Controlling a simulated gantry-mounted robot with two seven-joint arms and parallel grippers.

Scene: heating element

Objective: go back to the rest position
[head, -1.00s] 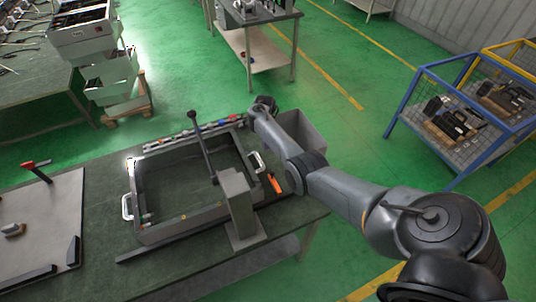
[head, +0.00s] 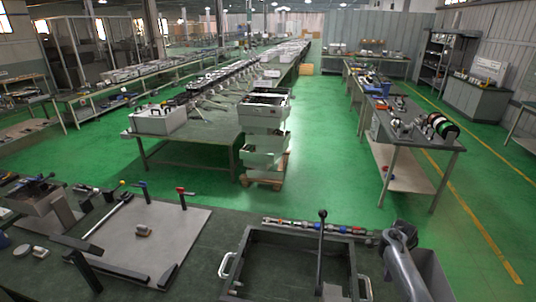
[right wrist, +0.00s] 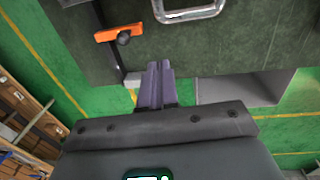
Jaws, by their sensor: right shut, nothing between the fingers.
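My right arm (head: 405,268) comes in at the bottom right of the head view, beside the dark tray's right handle. Its gripper does not show clearly there. In the right wrist view my right gripper (right wrist: 158,85) is shut with nothing between its fingers. It points over the edge of the dark green worktable (right wrist: 225,50), close to an orange-handled tool (right wrist: 118,34) and a metal tray handle (right wrist: 190,14). My left gripper is not in view.
A dark tray (head: 240,262) with an upright black lever (head: 322,240) is at the bottom. A grey bin (head: 436,278) stands right of the arm. A light board (head: 185,228) with a red-topped peg lies left. Green floor is open beyond the worktable.

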